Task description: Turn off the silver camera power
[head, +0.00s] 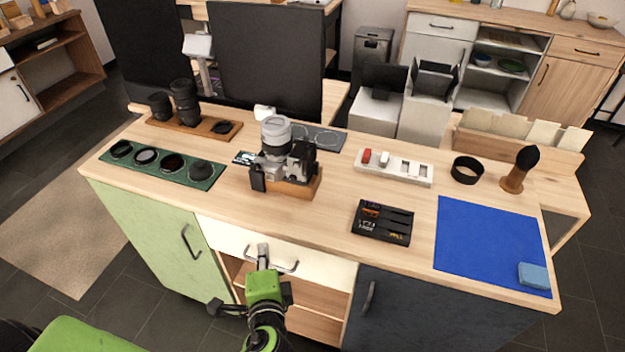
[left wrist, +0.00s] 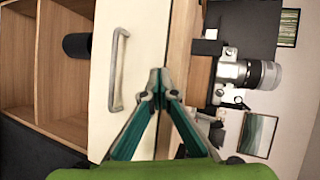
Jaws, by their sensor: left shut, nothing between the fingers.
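The silver camera (head: 273,160) with a large pale lens stands on a small wooden stand (head: 298,188) near the middle of the worktop. A black part hangs at its left side. In the left wrist view the camera (left wrist: 228,71) appears turned sideways, right of the gripper. Its power switch is too small to make out. My left gripper (head: 263,250) is shut and empty in front of the white drawer, below the worktop edge and short of the camera. Its closed fingertips (left wrist: 158,82) show beside the drawer handle in the left wrist view. My right gripper is not in view.
The white drawer's handle (head: 272,262) is close to my left gripper. A green filter tray (head: 190,178) lies left of the camera, a black card case (head: 383,222) and white charger strip (head: 394,167) to the right. A blue mat (head: 485,240) lies at the right end.

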